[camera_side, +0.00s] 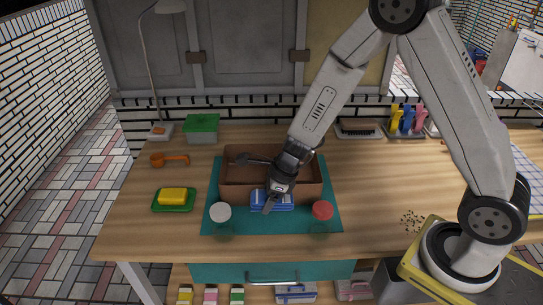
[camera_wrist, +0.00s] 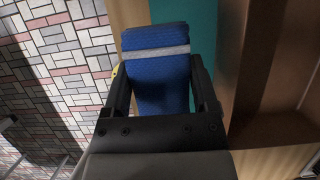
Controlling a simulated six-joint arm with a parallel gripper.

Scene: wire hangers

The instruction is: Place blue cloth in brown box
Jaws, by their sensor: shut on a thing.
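The blue cloth (camera_side: 285,202) is folded, with a pale stripe, and shows just in front of the brown box in the side view. In the wrist view the cloth (camera_wrist: 160,75) lies between the two fingers of my gripper (camera_wrist: 160,95), which is shut on it. In the side view my gripper (camera_side: 270,203) reaches down at the box's front wall. Whether the cloth touches the mat is unclear.
The teal mat (camera_side: 214,184) holds a white-lidded jar (camera_side: 221,212) and a red-lidded jar (camera_side: 322,210) in front of the box. A yellow sponge (camera_side: 172,195) on a green dish and an orange scoop (camera_side: 170,159) lie left. The table right of the mat is mostly clear.

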